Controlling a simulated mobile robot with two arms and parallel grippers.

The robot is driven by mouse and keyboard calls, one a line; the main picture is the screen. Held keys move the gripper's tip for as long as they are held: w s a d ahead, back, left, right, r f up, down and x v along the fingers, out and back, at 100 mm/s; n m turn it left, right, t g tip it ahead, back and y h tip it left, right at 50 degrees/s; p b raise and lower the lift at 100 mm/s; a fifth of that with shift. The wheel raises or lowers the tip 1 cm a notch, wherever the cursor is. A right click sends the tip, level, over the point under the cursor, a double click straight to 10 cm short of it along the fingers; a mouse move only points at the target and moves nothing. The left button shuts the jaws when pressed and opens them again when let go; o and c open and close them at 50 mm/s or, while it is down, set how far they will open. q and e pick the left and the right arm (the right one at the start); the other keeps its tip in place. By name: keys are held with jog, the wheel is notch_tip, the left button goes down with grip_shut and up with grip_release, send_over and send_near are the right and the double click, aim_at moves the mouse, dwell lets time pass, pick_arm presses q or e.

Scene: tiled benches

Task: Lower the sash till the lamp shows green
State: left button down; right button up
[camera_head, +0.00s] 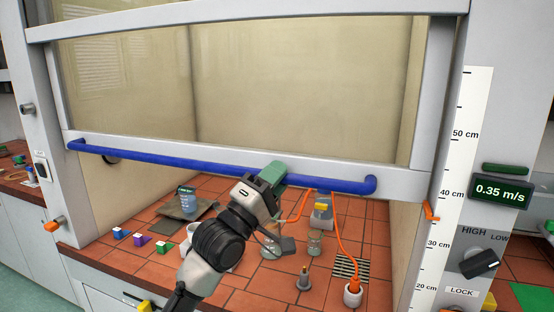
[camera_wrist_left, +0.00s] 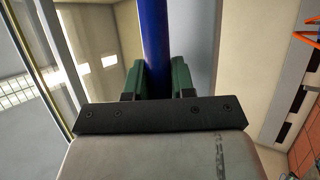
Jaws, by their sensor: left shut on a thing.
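The fume hood sash (camera_head: 395,178) is a glass pane in a grey frame, part-way up with a gap below it. A blue handle bar (camera_head: 180,158) runs along its lower rail. My left gripper (camera_head: 272,174), with green fingers, is shut on the bar right of its middle; the left wrist view shows the blue bar (camera_wrist_left: 154,35) between both fingers (camera_wrist_left: 157,78). An orange pointer (camera_head: 430,212) sits between 30 and 40 cm on the white scale (camera_head: 464,190). A lamp strip (camera_head: 505,169) above the display (camera_head: 500,191) looks dark green and dim. The display reads 0.35 m/s. My right gripper is out of view.
On the tiled floor under the sash are a beaker (camera_head: 187,198), coloured blocks (camera_head: 140,239), a glass jar (camera_head: 314,243) and an orange cable (camera_head: 340,245) ending in a plug (camera_head: 352,293). A black HIGH/LOW knob (camera_head: 479,263) is on the right post.

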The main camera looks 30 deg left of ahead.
pick_arm(q)
notch_tip(320, 180, down, 8)
jog(key=b, duration=0.3)
jog(key=shift+f, duration=0.15)
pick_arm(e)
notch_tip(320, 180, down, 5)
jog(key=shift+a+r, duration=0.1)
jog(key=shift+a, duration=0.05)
pick_arm(q)
jog(key=c, duration=1)
grip_release()
jog(key=shift+o, duration=0.2)
jog(key=shift+b, duration=0.3)
jog(key=b+v, duration=0.3)
jog(key=v, duration=0.7)
jog(key=shift+s+f, duration=0.15)
jog(key=shift+s, duration=0.15)
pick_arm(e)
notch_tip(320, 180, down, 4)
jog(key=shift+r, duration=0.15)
